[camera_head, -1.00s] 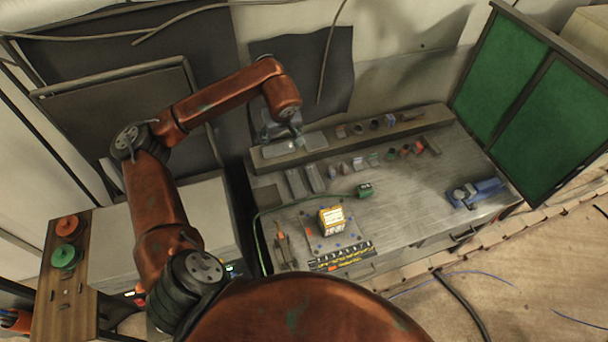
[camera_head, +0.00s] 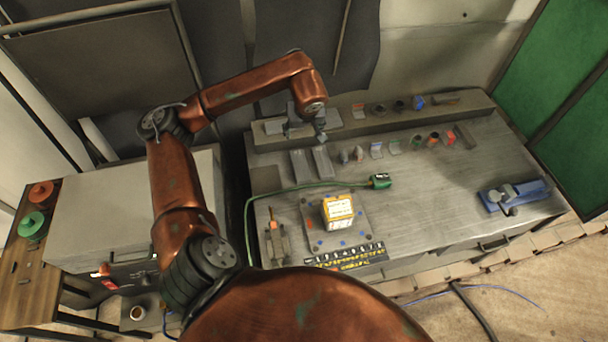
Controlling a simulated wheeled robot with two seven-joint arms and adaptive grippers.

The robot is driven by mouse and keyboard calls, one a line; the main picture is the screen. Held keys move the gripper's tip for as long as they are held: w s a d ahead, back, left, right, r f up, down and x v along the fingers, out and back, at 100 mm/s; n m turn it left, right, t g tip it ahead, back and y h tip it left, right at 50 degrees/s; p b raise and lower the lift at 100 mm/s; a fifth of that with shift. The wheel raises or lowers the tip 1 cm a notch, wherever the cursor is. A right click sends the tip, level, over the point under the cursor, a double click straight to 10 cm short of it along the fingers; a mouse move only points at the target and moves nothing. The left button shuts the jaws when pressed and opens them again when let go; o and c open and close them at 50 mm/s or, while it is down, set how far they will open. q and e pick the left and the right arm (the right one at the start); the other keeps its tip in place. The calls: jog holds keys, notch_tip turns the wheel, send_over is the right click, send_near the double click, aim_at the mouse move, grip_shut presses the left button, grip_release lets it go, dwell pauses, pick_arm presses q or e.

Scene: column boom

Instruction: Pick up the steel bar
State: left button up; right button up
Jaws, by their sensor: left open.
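Two grey bars lie side by side on the workbench (camera_head: 420,185), a left bar (camera_head: 299,164) and a right bar (camera_head: 322,161). Both look like plain metal, and I cannot tell which one is the steel bar. My left gripper (camera_head: 319,136) hangs from the orange arm above the back of the bench, near the far ends of these bars. It is open, with nothing seen between its fingers, and looks apart from both bars. The arm's wrist partly hides the raised ledge (camera_head: 450,108) behind it. My right gripper is not in view.
A yellow-and-white box (camera_head: 338,211) stands on a plate in front. Several small parts line the back. A blue vise (camera_head: 514,195) sits at right. The bench's right middle is clear.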

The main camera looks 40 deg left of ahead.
pick_arm(q)
jog(key=b, duration=1.1)
send_near(300, 165)
jog(key=shift+w+d+f+g, duration=0.15)
jog(key=shift+w+f+g, duration=0.2)
jog(key=shift+w, duration=0.3)
jog(key=x, duration=0.7)
jog(key=shift+s+a+f, duration=0.15)
jog(key=shift+a+f, duration=0.15)
jog(key=shift+a, duration=0.1)
jog(key=shift+c, duration=0.5)
jog(key=shift+r, duration=0.1)
grip_shut()
